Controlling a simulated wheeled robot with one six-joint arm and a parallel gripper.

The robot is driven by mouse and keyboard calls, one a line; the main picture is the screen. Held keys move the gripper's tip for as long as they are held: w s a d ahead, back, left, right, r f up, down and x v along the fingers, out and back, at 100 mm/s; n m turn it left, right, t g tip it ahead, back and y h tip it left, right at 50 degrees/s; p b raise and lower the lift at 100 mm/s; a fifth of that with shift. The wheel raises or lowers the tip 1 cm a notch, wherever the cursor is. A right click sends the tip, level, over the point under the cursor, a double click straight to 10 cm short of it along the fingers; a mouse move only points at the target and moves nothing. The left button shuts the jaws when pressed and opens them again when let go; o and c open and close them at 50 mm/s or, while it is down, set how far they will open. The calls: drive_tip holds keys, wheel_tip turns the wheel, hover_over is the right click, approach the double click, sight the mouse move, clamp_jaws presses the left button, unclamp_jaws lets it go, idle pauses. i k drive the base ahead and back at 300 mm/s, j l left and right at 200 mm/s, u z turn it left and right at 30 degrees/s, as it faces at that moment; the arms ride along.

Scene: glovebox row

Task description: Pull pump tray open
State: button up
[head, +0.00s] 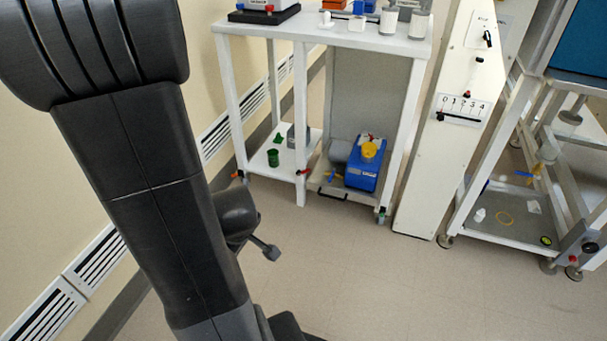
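My dark arm fills the left of the head view. A rounded dark part with a small stub (269,252) shows beside it and looks like my gripper, mostly hidden behind the arm. It is apart from the tray, and its fingers cannot be made out.
The white table (340,36) carries bottles and devices. A low shelf (268,162) left of the tray holds a green cup (273,157). A white panel (455,120) stands right of it, then a wheeled frame (510,222). The floor (370,280) in front is clear.

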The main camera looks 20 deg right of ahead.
sight(362, 183)
drive_tip(key=i+l, duration=0.15)
drive_tip(key=l, duration=0.2)
drive_tip(key=i+l, duration=0.2)
drive_tip(key=i+l+u, duration=0.1)
drive_tip(key=l, duration=0.35)
drive_tip(key=i+l, duration=0.35)
drive_tip(key=l, duration=0.3)
